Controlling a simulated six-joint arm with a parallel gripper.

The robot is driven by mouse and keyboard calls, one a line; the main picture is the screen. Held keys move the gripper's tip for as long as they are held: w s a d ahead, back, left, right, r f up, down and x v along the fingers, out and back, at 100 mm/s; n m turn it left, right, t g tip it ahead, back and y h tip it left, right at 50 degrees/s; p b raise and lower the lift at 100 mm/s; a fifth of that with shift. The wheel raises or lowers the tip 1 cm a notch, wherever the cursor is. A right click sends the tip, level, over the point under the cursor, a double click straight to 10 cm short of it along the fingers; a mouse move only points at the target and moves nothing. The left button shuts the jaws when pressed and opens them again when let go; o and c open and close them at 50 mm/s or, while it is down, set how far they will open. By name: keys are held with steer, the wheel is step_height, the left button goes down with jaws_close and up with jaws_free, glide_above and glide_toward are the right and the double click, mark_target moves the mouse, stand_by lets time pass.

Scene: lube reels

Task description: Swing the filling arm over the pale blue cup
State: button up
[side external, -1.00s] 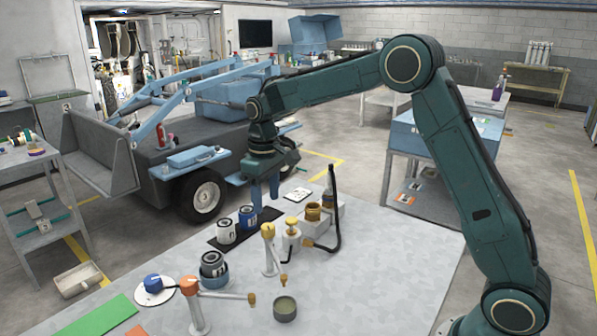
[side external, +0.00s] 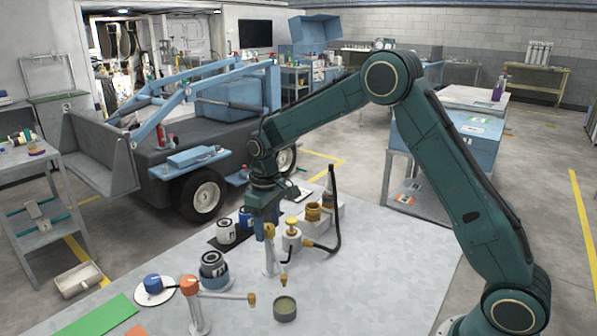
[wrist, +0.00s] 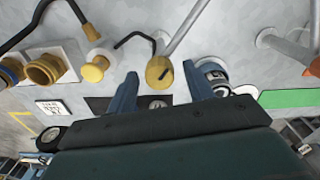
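Two filling arms stand on the bench: one has a yellow head (side external: 268,231) on a pale post, the other an orange head (side external: 188,286) with its arm reaching right. My gripper (side external: 264,222) is pointing down at the yellow head. In the wrist view its two blue fingers (wrist: 157,88) are apart, one on each side of the yellow head (wrist: 158,68); contact cannot be told. An olive-grey cup (side external: 285,309) stands at the front, near the spouts.
White and blue labelled cans (side external: 226,231) stand on a black mat behind. The right bench surface is clear.

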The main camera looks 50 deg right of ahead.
jaws_close()
steer(key=shift+m, duration=0.4)
steer(key=m, duration=0.8)
steer(key=shift+r, duration=0.1)
steer(key=m, duration=0.4)
steer(key=shift+m, duration=0.3)
steer(key=m, duration=0.4)
steer(key=shift+w+m, duration=0.1)
steer(key=shift+m, duration=0.3)
